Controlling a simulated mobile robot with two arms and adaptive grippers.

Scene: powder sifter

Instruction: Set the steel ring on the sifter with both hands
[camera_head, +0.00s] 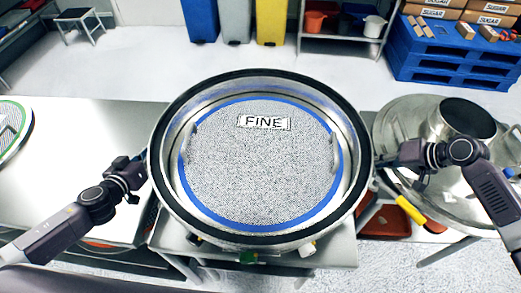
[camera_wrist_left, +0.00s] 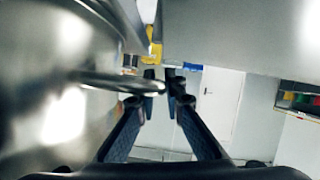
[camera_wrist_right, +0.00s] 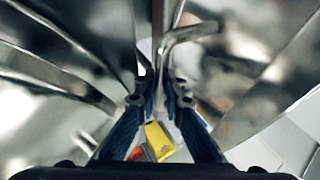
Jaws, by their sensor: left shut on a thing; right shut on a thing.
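The steel ring (camera_head: 169,195), with a black rim on top, is in the middle of the head view. Through it shows a mesh screen (camera_head: 255,170) with a blue edge and a "FINE" label. My left gripper (camera_head: 146,165) is at the ring's left side, shut on its bar handle (camera_wrist_left: 120,83). My right gripper (camera_head: 385,162) is at the right side, shut on the other handle (camera_wrist_right: 187,36). The ring looks roughly level and lies over the sifter (camera_head: 250,255), whose body is mostly hidden. I cannot tell whether the ring touches it.
A steel table (camera_head: 90,130) at left carries a green-edged screen (camera_head: 12,130). At right, a round steel lid (camera_head: 400,120) with a raised spout lies on another surface. Coloured bins (camera_head: 236,20), a shelf and a blue pallet (camera_head: 450,60) with boxes stand behind on open floor.

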